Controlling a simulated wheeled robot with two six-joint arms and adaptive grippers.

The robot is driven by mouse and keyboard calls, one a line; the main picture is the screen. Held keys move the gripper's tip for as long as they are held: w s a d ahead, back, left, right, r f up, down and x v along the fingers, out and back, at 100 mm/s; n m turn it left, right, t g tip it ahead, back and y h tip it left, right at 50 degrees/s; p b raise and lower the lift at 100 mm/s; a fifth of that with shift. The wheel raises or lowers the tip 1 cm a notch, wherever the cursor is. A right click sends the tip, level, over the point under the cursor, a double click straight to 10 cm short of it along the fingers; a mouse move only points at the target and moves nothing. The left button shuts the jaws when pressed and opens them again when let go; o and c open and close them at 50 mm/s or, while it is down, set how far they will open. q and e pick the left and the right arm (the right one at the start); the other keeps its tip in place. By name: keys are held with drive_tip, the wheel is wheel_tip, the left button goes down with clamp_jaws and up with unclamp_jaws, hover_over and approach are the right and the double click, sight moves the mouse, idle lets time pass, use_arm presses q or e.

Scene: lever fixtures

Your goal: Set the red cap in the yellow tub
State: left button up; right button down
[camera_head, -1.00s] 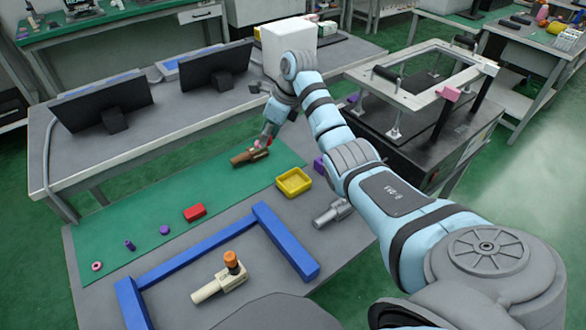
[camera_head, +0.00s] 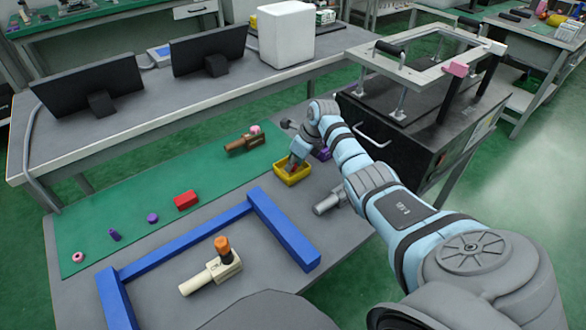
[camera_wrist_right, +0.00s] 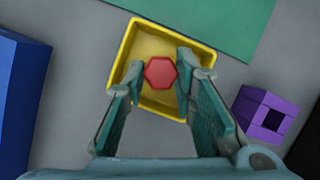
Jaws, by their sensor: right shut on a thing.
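The red cap (camera_wrist_right: 160,73) shows as a hexagon between the fingertips of my right gripper (camera_head: 294,163) in the right wrist view. The right gripper is shut on it and points down over the yellow tub (camera_head: 281,175). In the right wrist view the yellow tub (camera_wrist_right: 125,75) lies below and around the cap. Whether the cap touches the tub floor cannot be told. My left gripper is not in view.
A purple block (camera_wrist_right: 264,113) stands close right of the tub. A brown lever fixture (camera_head: 240,145) with a pink piece lies behind-left. A blue frame (camera_head: 285,230) surrounds a cream fixture (camera_head: 212,275) in front. A red block (camera_head: 186,200) sits on the green mat.

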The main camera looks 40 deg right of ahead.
drive_tip(key=shift+f, duration=0.8)
drive_tip(key=shift+r, duration=0.1)
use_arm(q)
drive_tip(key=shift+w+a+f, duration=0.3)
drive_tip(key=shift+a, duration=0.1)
use_arm(e)
drive_tip(key=c, duration=1.6)
unclamp_jaws()
use_arm(q)
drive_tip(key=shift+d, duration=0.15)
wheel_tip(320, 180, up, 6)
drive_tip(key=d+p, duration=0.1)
drive_tip(key=p, duration=0.5)
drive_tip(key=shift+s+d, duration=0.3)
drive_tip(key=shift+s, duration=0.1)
use_arm(e)
drive_tip(key=v, duration=1.2)
